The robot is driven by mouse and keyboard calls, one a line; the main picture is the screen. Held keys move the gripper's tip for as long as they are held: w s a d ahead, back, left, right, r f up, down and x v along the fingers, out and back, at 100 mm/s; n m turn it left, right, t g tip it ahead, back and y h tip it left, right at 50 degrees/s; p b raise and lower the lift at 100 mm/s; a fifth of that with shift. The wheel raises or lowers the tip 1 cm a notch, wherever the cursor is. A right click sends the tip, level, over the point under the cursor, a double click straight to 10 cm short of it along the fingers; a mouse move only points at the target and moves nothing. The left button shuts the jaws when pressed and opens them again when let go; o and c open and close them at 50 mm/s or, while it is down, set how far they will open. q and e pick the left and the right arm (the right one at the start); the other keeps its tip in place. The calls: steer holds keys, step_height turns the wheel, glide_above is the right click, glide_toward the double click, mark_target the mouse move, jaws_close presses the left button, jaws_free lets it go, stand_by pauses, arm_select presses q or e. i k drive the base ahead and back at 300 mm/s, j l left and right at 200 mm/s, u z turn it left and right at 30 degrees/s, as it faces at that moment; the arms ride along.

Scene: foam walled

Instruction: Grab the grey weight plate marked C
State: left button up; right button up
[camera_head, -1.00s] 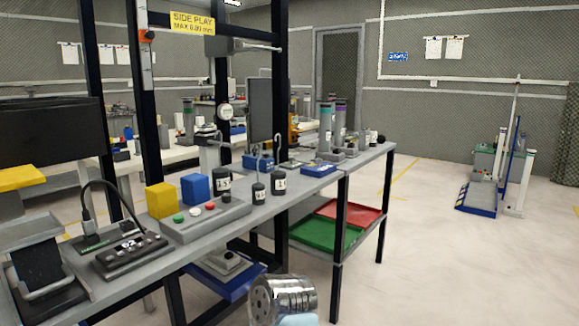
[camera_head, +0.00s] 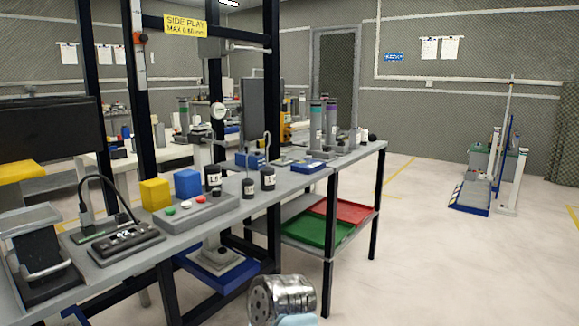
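I cannot make out a grey weight plate marked C anywhere in the head view. Black weights with pale labels stand on the grey bench (camera_head: 215,222): one at the left (camera_head: 213,180), a small one in the middle (camera_head: 248,190) and one at the right (camera_head: 268,180). Their marks are too small to read surely. A silver, round part, apparently of my own arm, shows at the bottom centre. Neither of my grippers' fingers is in view.
A yellow block (camera_head: 155,195), a blue block (camera_head: 187,184) and a button box (camera_head: 195,212) sit on the bench. A green tray (camera_head: 315,230) and red tray (camera_head: 345,211) lie on the lower shelf. The floor at the right (camera_head: 430,265) is clear.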

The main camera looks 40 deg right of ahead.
mark_target(283, 162)
steer(key=k+z, duration=0.25)
steer(key=z, duration=0.25)
steer(key=k+l+z, duration=0.15)
steer(key=z, duration=0.35)
steer(key=i+l+z, duration=0.1)
steer(key=i+l, duration=0.45)
steer(key=l, duration=0.25)
steer(key=i+l+z, duration=0.1)
steer(key=i+l, duration=0.5)
steer(key=l, duration=0.15)
